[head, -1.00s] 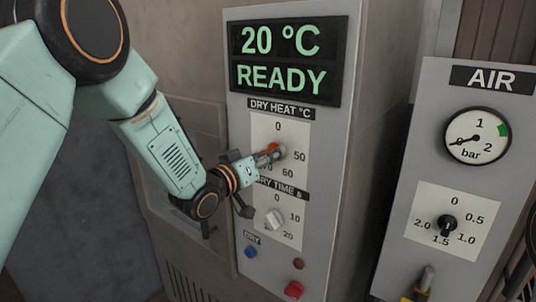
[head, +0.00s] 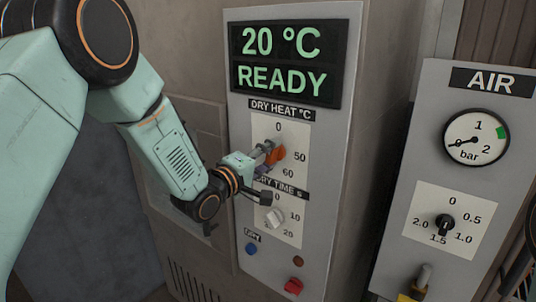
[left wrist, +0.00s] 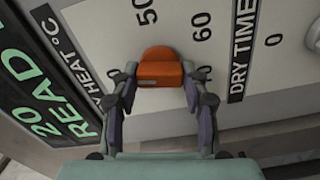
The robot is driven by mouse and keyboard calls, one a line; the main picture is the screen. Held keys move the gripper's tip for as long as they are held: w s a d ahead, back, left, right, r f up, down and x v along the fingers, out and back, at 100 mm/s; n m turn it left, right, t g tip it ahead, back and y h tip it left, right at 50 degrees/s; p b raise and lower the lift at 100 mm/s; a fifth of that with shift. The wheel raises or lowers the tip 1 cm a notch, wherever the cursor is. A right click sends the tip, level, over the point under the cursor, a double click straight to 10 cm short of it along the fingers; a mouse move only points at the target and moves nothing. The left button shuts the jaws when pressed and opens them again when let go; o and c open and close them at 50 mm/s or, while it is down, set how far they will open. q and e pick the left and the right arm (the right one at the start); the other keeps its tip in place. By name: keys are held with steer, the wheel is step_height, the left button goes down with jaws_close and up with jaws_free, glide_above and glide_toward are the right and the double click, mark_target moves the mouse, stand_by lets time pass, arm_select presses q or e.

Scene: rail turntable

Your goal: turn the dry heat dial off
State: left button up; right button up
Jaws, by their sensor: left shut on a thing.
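The dry heat dial (head: 276,153) is an orange knob on a white scale plate under the "DRY HEAT °C" label. The scale shows 0 at the top, with 50 and 60 at the right and lower right. My left gripper (head: 268,157) reaches it from the left and is shut on it. In the left wrist view the dial (left wrist: 161,68) sits between the two fingers of the left gripper (left wrist: 160,88), with 50 and 60 beyond it. I cannot tell exactly which mark the dial points to. My right gripper is not in view.
The display (head: 288,62) reads 20 °C and READY. An air panel with a gauge (head: 475,137) and black knob (head: 445,225) stands to the right.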

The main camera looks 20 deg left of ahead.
arm_select(q)
steer(key=shift+s+d+f+n, duration=0.1)
steer(key=shift+f+n, duration=0.1)
steer(key=shift+n, duration=0.4)
steer(key=shift+s+f+n, duration=0.1)
steer(key=shift+f+n, duration=0.05)
steer(key=shift+n, duration=0.45)
steer(key=o, duration=1.1)
steer(key=shift+r, duration=0.15)
steer(key=shift+o, duration=0.3)
steer(key=shift+r, duration=0.1)
